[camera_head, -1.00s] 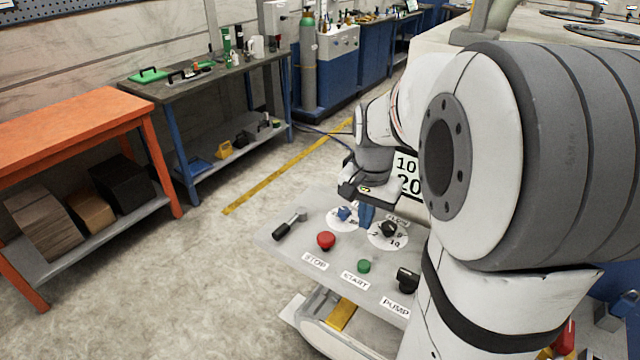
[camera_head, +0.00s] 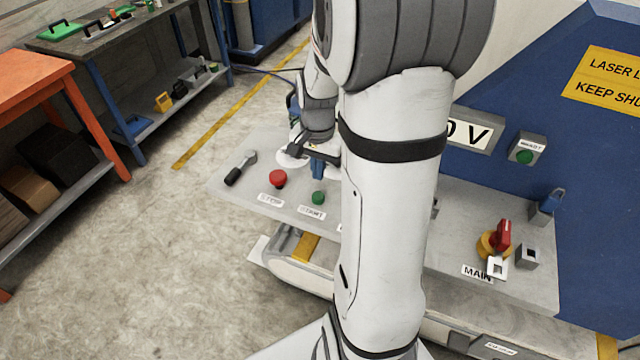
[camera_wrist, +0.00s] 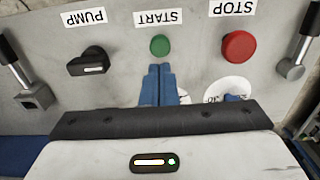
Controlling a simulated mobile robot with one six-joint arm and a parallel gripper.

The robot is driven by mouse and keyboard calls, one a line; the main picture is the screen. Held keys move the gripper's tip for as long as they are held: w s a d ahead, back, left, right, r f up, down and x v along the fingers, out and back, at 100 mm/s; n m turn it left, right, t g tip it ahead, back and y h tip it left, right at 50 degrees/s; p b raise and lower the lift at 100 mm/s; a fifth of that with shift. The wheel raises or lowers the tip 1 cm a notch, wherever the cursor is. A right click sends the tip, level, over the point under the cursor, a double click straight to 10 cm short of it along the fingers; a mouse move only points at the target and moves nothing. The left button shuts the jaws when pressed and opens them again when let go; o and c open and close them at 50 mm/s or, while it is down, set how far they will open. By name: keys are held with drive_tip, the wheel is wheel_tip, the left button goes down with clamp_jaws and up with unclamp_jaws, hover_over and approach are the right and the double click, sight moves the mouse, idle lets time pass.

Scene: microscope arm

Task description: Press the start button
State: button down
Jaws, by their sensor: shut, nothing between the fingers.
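The green start button (camera_head: 318,198) sits on the grey control panel (camera_head: 240,180), above the white START label (camera_head: 312,213). In the wrist view the start button (camera_wrist: 160,45) is just beyond the fingertips, and the START label (camera_wrist: 158,18) reads upside down. My gripper (camera_head: 318,172) is shut and empty, its blue fingers pointing down at the panel behind the button. In the wrist view the gripper (camera_wrist: 158,70) ends just short of the button in the picture; I cannot tell its height above the panel.
The red stop button (camera_head: 278,178) is left of the start button. A black pump knob (camera_wrist: 90,62) is on its other side. Levers stand at both panel sides, such as the black-handled one (camera_head: 240,168). A red main switch (camera_head: 500,236) is at the right.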

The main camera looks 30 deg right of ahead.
sight(318, 196)
wheel_tip(318, 196, down, 6)
drive_tip(key=shift+f+p, duration=0.15)
drive_tip(key=shift+p, duration=0.15)
